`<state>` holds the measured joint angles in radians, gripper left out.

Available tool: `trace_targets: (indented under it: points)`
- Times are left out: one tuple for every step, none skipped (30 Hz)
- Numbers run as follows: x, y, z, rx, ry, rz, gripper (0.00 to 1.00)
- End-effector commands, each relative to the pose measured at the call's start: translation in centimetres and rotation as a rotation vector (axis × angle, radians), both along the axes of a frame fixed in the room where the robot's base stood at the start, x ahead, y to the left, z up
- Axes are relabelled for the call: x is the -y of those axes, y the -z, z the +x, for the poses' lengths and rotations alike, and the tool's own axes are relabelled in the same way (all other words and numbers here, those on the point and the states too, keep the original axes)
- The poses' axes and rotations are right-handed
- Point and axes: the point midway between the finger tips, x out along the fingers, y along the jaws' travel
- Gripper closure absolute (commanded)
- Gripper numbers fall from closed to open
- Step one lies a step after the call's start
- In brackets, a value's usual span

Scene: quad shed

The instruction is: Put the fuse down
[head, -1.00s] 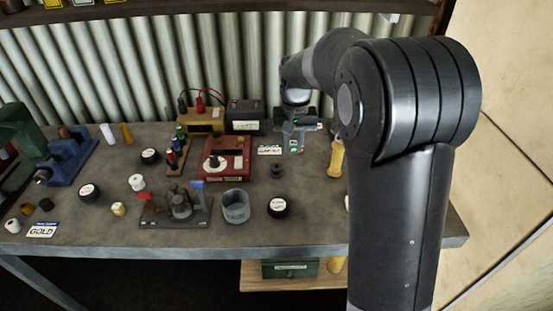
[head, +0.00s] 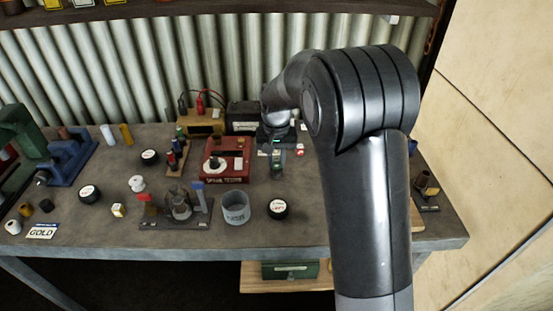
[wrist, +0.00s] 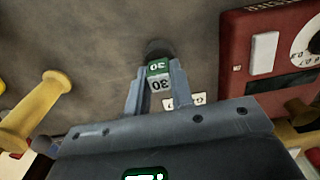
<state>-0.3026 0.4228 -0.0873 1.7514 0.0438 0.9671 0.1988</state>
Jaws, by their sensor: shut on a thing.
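The fuse (wrist: 158,76), with a green and white body marked 30, is held between the two fingers of my gripper (wrist: 155,85) in the wrist view. A small dark round piece (wrist: 158,48) shows just beyond the fuse's end; I cannot tell whether they touch. In the head view my gripper (head: 277,157) points down over the right-middle of the bench, just right of the red instrument box (head: 226,158). The dark piece (head: 277,171) shows directly under the fingers there. A white card (wrist: 184,101) is partly hidden behind the gripper.
The red box also shows close by in the wrist view (wrist: 262,85). A yellow spool-shaped piece (wrist: 35,108) lies at left there. A grey tin (head: 236,207) and a black round disc (head: 278,208) stand nearer the bench front. My arm hides the right part of the bench (head: 310,235).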

Motion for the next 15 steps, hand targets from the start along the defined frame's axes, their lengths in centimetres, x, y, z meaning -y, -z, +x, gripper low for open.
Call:
trace_targets:
  points:
    - [0.01, 0.2, -0.02, -0.001, 0.0, 0.0, 1.0]
    - [0.01, 0.29, -0.02, -0.001, 0.0, 0.0, 1.0]
    - [0.01, 0.23, -0.01, -0.001, 0.0, 0.0, 0.76]
    - [0.01, 0.22, -0.01, -0.001, 0.0, 0.0, 0.73]
    - [0.01, 0.22, -0.01, -0.001, 0.0, 0.0, 0.71]
    - [0.01, 0.22, -0.01, -0.001, 0.0, 0.0, 0.68]
    - [0.01, 0.22, -0.01, -0.001, 0.0, 0.0, 0.65]
    - [0.01, 0.22, -0.01, -0.001, 0.0, 0.0, 0.63]
    - [0.01, 0.22, -0.01, -0.001, 0.0, 0.0, 0.59]
    - [0.01, 0.21, -0.01, -0.001, 0.0, 0.0, 0.57]
    - [0.01, 0.21, -0.01, -0.001, 0.0, 0.0, 0.57]
    - [0.01, 0.21, -0.01, -0.001, 0.0, 0.0, 0.57]
    - [0.01, 0.21, -0.01, -0.001, 0.0, 0.0, 0.57]
    - [0.01, 0.21, -0.01, -0.001, 0.0, 0.0, 0.57]
    - [0.01, 0.21, -0.01, -0.001, 0.0, 0.0, 0.57]
